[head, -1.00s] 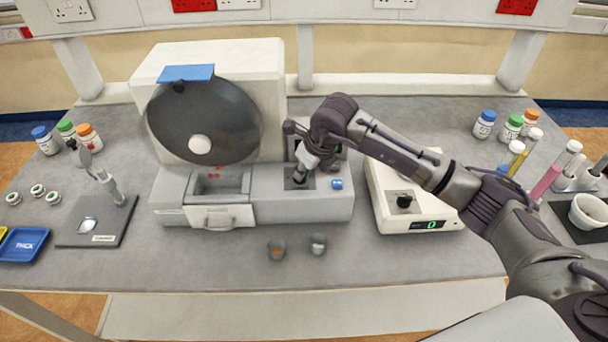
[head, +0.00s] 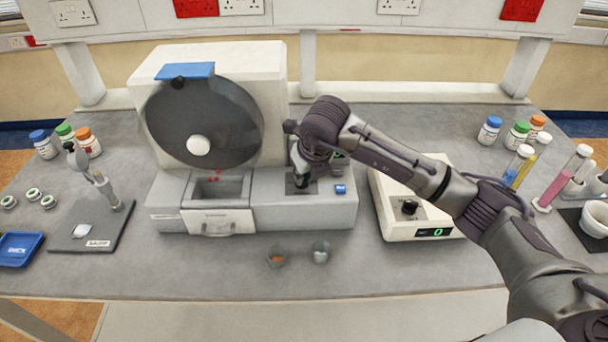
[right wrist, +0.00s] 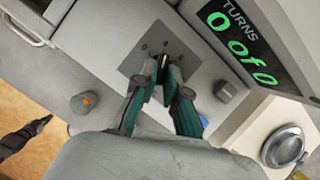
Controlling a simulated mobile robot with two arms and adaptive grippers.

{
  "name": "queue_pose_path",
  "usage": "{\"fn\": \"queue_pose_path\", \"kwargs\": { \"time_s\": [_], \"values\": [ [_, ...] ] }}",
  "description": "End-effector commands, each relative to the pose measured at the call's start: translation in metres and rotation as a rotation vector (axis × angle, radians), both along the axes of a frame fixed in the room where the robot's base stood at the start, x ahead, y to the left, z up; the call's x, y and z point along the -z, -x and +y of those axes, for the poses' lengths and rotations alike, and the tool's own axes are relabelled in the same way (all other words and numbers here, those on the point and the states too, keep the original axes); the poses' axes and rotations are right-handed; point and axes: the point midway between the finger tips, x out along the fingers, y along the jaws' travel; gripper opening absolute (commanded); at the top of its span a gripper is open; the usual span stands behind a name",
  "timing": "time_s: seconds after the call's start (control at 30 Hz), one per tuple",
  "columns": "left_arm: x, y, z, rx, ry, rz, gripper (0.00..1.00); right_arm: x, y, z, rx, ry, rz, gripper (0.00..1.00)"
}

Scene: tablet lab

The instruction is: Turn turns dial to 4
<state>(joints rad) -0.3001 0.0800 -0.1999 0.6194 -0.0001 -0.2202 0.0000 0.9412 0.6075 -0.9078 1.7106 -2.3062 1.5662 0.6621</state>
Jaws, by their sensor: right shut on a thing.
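The turns dial (right wrist: 163,62) is a small knob on a dark square plate (right wrist: 136,66), marked 0, 4 and 8, in the right wrist view. My right gripper (right wrist: 164,74) is shut on the knob, one teal-and-grey finger on each side. The fingers hide much of the knob, so its exact setting is hard to read. The display (right wrist: 243,40) beside it reads "TURNS 0 of 0" in green. In the head view, my right gripper (head: 300,180) reaches down onto the front of the grey drum machine (head: 320,212).
A blue button (head: 340,189) sits just right of the dial. A white device (head: 393,220) showing a green 0 stands to the right, under my right arm. Two small cups (head: 277,259) (head: 320,252) stand in front of the machine.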

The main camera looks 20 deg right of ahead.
Motion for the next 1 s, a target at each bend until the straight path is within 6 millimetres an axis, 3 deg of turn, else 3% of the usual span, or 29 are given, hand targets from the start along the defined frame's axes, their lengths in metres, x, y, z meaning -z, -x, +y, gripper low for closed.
{"fn": "queue_pose_path", "kwargs": {
  "time_s": [0.07,0.1,0.27,0.67,1.0],
  "values": [
    [0.0,0.0,0.0,0.0,0.0,0.0,0.0,-0.001,0.0,0.0,0.0,0.0,-0.001,0.0],
    [0.0,0.0,0.0,0.0,0.0,0.0,0.0,-0.001,0.0,0.0,0.0,0.0,-0.001,0.13],
    [0.0,0.0,0.0,0.0,0.0,0.0,0.0,-0.001,0.0,0.0,0.0,0.0,0.0,0.36],
    [0.0,0.001,0.001,0.0,-0.001,0.0,0.0,-0.009,0.003,-0.001,-0.001,0.001,-0.002,0.36],
    [0.0,0.0,0.0,0.0,0.0,-0.001,0.0,-0.072,0.028,-0.005,-0.001,0.001,-0.005,0.36]
  ]
}}
